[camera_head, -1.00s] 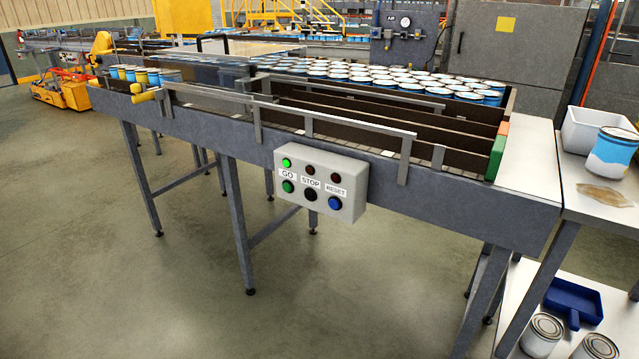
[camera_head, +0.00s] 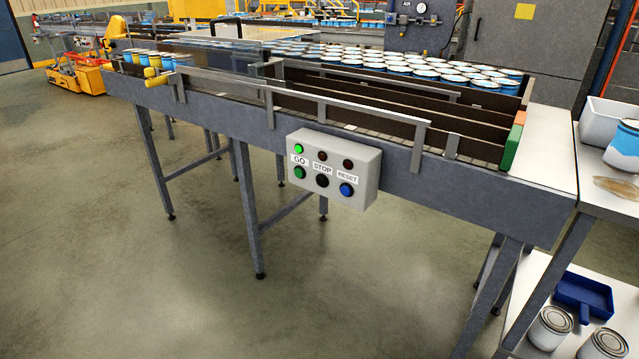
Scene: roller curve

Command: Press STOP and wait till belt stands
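A light grey control box (camera_head: 334,169) is fixed to the near side of the grey conveyor frame (camera_head: 225,122). Its black STOP button (camera_head: 322,181) sits in the middle of the lower row, between the green GO button (camera_head: 299,173) and the blue RESET button (camera_head: 346,190). Blue-and-white cans (camera_head: 440,68) stand packed on the far lane of the belt (camera_head: 395,147). A few cans (camera_head: 152,61) stand at the left end. Neither of my grippers is in view.
A white table (camera_head: 592,183) at the right holds a white bin (camera_head: 605,118) and a large blue-and-white can (camera_head: 624,147). A lower shelf holds a blue dustpan (camera_head: 584,296) and grey cans (camera_head: 550,327). The floor (camera_head: 130,265) before the conveyor is clear.

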